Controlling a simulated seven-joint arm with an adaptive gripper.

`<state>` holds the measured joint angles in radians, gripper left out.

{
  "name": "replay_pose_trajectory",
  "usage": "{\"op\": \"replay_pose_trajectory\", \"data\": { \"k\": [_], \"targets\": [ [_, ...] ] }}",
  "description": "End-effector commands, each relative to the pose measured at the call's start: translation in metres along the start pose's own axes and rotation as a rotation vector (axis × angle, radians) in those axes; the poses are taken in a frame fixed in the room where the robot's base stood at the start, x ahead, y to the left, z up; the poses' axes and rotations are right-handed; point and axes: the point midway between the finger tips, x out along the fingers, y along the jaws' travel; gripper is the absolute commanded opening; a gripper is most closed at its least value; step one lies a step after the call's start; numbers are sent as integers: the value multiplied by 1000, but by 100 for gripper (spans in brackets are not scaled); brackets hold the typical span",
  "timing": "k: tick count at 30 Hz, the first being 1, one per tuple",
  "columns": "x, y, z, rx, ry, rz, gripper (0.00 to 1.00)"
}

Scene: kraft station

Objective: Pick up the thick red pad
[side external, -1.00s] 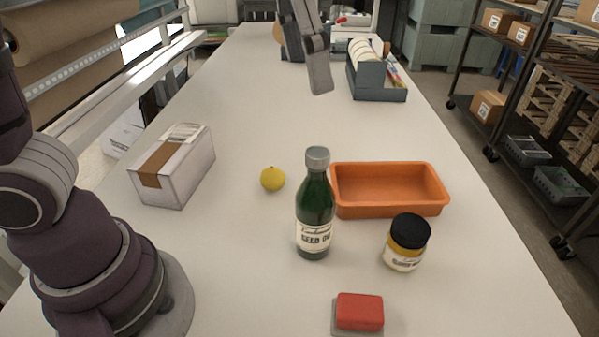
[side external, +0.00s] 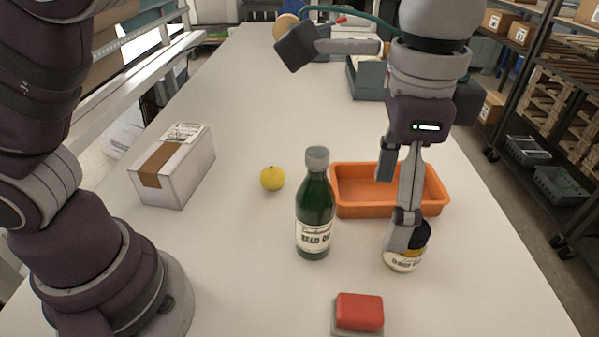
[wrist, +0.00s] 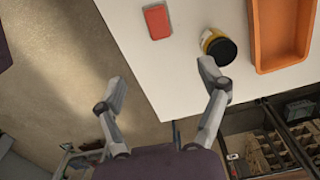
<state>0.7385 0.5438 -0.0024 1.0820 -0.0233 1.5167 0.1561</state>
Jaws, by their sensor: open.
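The thick red pad (side external: 359,310) lies at the near edge of the side view, on top of a thin grey piece (side external: 342,332). It also shows at the top of the wrist view (wrist: 157,21), ahead of my fingers. My gripper (side external: 395,200) is open and empty, pointing down, and covers part of the jar and orange tray in the side view. The pad is apart from both fingers.
A green bottle (side external: 315,215), an orange tray (side external: 345,207), a lemon (side external: 272,179) and a white box (side external: 172,168) stand on the table.

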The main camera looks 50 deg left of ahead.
Motion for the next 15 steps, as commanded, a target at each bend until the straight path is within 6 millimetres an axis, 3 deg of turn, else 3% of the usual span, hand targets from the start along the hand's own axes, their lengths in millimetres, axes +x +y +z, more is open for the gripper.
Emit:
{"op": "replay_pose_trajectory", "data": {
  "k": [7, 15],
  "targets": [
    [72, 0, 2, 0, -9, 1, 74],
    [127, 0, 1, 0, -4, 1, 74]
  ]
}}
